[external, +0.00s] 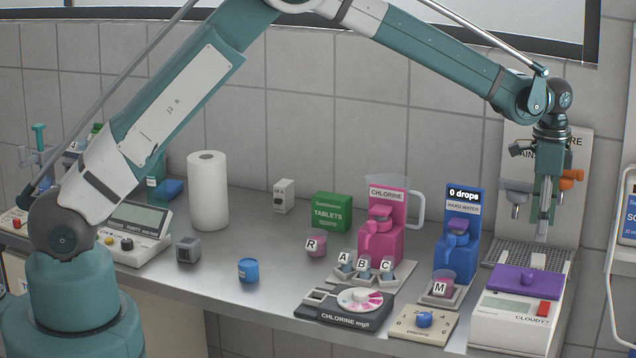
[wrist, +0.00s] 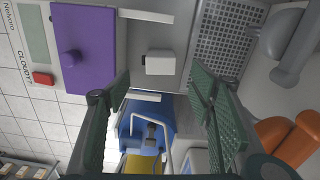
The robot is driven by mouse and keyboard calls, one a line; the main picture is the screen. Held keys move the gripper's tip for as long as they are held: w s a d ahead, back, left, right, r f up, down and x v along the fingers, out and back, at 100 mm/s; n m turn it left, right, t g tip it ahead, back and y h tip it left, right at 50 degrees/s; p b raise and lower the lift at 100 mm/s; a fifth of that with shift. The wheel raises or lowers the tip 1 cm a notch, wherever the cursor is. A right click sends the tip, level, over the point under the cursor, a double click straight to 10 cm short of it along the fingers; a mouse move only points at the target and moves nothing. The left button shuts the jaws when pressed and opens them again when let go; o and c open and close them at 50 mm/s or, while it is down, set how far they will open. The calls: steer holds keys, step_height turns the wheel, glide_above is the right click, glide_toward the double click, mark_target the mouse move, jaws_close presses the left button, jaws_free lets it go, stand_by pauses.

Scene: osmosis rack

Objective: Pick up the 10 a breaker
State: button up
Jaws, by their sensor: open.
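A small upright white box with dark marks (external: 284,196) stands on the back of the bench against the tiled wall, between the paper towel roll and the green tablets box. It looks like the breaker, but its label is too small to read. My gripper (external: 542,232) is far to its right, pointing down near the drain grate, empty. In the wrist view my gripper (wrist: 160,88) has its two dark green fingers spread apart. A small white block (wrist: 160,62) shows between and beyond the fingers; I cannot tell what it is.
The purple-lidded meter (external: 525,279), drain grate (external: 520,257) and blue hard water dispenser (external: 457,250) crowd my gripper. A pink chlorine dispenser (external: 386,235), green tablets box (external: 331,212) and paper towel roll (external: 208,190) stand farther left. The bench around the white box's front is clear.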

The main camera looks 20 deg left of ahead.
mark_target(538, 258)
steer(key=shift+f, duration=0.9)
steer(key=shift+f, duration=1.25)
steer(key=shift+w+d+f, duration=0.1)
steer(key=shift+d+f, duration=0.05)
steer(key=shift+f, duration=2.45)
steer(key=c, duration=1.1)
steer(key=shift+o, duration=0.2)
steer(key=shift+r, duration=0.15)
